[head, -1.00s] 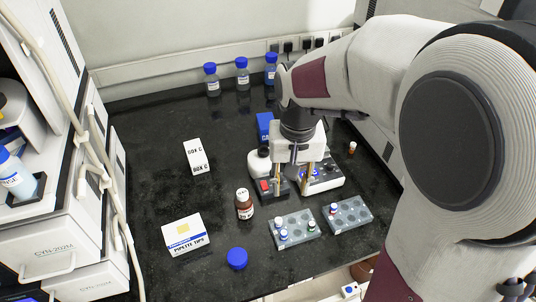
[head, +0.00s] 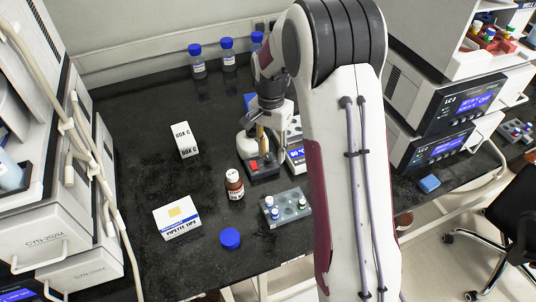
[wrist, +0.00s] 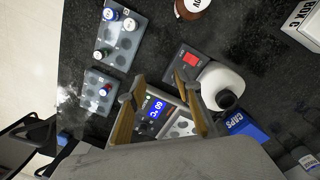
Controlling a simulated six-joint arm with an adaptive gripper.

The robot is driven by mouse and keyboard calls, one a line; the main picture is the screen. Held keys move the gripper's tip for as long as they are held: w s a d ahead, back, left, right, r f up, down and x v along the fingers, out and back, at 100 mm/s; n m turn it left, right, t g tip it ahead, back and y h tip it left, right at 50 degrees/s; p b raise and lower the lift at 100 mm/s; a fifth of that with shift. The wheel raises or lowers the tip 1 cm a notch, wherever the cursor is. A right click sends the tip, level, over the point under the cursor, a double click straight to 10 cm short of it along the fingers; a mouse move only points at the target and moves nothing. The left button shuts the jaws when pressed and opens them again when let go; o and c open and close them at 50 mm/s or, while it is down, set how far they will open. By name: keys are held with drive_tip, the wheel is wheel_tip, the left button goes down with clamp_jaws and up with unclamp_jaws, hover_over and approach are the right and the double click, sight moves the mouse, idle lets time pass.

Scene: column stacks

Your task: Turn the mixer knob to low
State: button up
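The mixer has a dark base with a red switch (head: 254,167) and a white rounded body, partly behind my gripper in the head view. In the wrist view its base (wrist: 176,58) and white body with a black top (wrist: 221,86) are at centre right. I cannot make out its knob; one finger overlaps that base. My gripper (head: 262,150) is above the mixer, pointing down. In the wrist view, my gripper (wrist: 159,84) has its two fingers wide apart, with nothing between them. I cannot tell whether a fingertip touches the mixer.
A heating block with a blue display (wrist: 156,109) sits beside the mixer. A vial rack (head: 287,208), brown bottle (head: 235,188), blue cap (head: 230,239) and pipette tips box (head: 177,217) stand in front. Box C (head: 184,140) is left. The left bench is mostly clear.

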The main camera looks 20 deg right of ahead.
sight(268, 158)
drive_tip(key=w+m, duration=0.2)
drive_tip(key=w, duration=0.1)
drive_tip(key=w+m, duration=0.1)
drive_tip(key=shift+w+d+r+t, duration=0.15)
drive_tip(key=shift+d+r+t, duration=0.15)
drive_tip(key=shift+r+t, duration=0.1)
drive_tip(key=shift+w+m, duration=0.1)
drive_tip(key=shift+m, duration=0.8)
drive_tip(key=shift+f, duration=3.9)
clamp_jaws()
